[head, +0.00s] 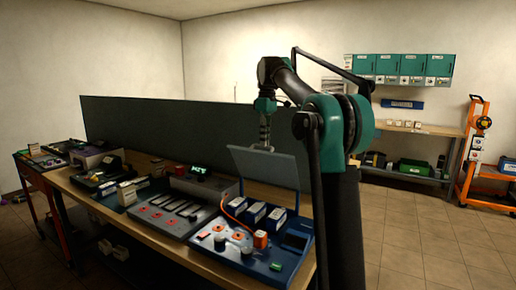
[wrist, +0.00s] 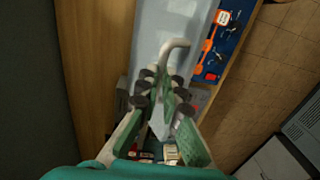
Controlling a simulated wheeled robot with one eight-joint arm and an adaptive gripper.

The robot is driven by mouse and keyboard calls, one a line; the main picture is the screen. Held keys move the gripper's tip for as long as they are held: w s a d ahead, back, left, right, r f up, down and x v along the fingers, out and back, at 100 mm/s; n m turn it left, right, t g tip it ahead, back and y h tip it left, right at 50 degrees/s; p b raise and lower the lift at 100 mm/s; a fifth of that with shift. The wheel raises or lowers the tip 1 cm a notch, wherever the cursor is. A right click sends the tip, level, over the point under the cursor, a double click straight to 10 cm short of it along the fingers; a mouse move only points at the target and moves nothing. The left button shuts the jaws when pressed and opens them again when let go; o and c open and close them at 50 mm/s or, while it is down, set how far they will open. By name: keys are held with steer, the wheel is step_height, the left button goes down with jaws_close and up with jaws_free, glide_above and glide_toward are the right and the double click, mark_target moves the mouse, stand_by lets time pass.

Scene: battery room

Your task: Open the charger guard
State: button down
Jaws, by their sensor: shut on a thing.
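The charger guard (head: 266,166) is a flat, pale grey panel, raised and tilted above the blue charger board (head: 217,246) at the near end of the bench. In the wrist view the guard (wrist: 170,20) runs up from the fingers and has a pale curved handle (wrist: 175,46). My gripper (head: 264,146) is at the guard's upper edge. In the wrist view my gripper (wrist: 163,82) is shut on the handle between its dark finger pads. The exact contact is partly hidden by the fingers.
Blue-and-white battery blocks (head: 254,212) and an orange cable sit on the charger board. A grey slotted unit (head: 170,212) stands left of it on the wooden bench. A dark upright panel (head: 150,125) backs the bench. Floor (head: 430,240) at right is clear.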

steer(key=w+d+f, duration=0.3)
steer(key=w+d, duration=0.2)
steer(key=w, duration=0.2)
steer(key=w+d+f+g, duration=0.1)
steer(key=w+d+f, duration=0.2)
steer(key=w+d, duration=0.2)
steer(key=shift+w+f+y, duration=0.15)
steer(key=shift+w+y, duration=0.25)
steer(key=shift+w, duration=0.85)
steer(key=shift+w+d, duration=0.1)
steer(key=c, duration=2)
jaws_free()
steer(key=o, duration=0.4)
steer(key=shift+w+d+f, duration=0.1)
steer(key=shift+w+f, duration=0.1)
steer(key=shift+w, duration=0.05)
steer(key=shift+s+a+r, duration=0.1)
steer(key=shift+a+r, duration=0.05)
steer(key=shift+a, duration=0.15)
